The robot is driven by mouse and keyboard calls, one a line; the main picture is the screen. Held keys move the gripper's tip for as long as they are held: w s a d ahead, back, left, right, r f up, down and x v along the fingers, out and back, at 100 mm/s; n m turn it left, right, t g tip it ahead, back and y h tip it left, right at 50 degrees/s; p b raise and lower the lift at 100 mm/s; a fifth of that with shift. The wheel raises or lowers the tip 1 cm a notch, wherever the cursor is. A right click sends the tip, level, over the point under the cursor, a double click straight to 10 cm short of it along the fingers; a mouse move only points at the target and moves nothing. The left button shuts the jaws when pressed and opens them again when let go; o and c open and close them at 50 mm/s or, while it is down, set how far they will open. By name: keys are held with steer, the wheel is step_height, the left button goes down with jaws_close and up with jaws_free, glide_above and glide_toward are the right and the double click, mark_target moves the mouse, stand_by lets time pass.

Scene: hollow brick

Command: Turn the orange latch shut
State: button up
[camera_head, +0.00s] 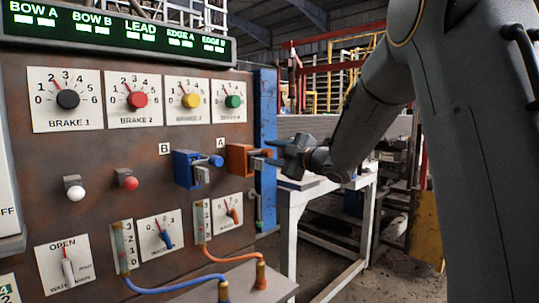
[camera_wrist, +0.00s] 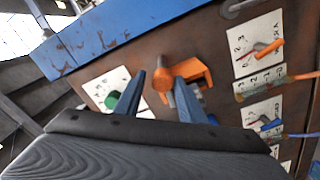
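The orange latch (camera_head: 243,158) is on the brown panel's right side, under the letter A. Its bar sticks out to the right toward my gripper (camera_head: 272,155). In the wrist view the orange latch (camera_wrist: 195,72) lies just beyond my gripper (camera_wrist: 160,77). The two fingers are apart, with the latch's rounded orange end showing between them. A gap shows beside that end, so the fingers look open. Whether either finger touches the latch cannot be told. In the head view the fingertips overlap the bar's end.
A blue latch (camera_head: 188,168) under the letter B sits close to the left. Dials such as the green knob (camera_head: 233,101) are above, and gauges with an orange hose (camera_head: 228,254) are below. A blue post (camera_head: 265,120) edges the panel. A white table (camera_head: 325,190) stands to the right.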

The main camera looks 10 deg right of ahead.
steer(key=shift+o, duration=0.3)
steer(key=shift+f, duration=0.15)
steer(key=shift+d, duration=0.1)
steer(key=shift+s+d, duration=0.2)
steer(key=shift+s, duration=0.1)
steer(key=b+v, duration=0.1)
steer(key=v, duration=0.6)
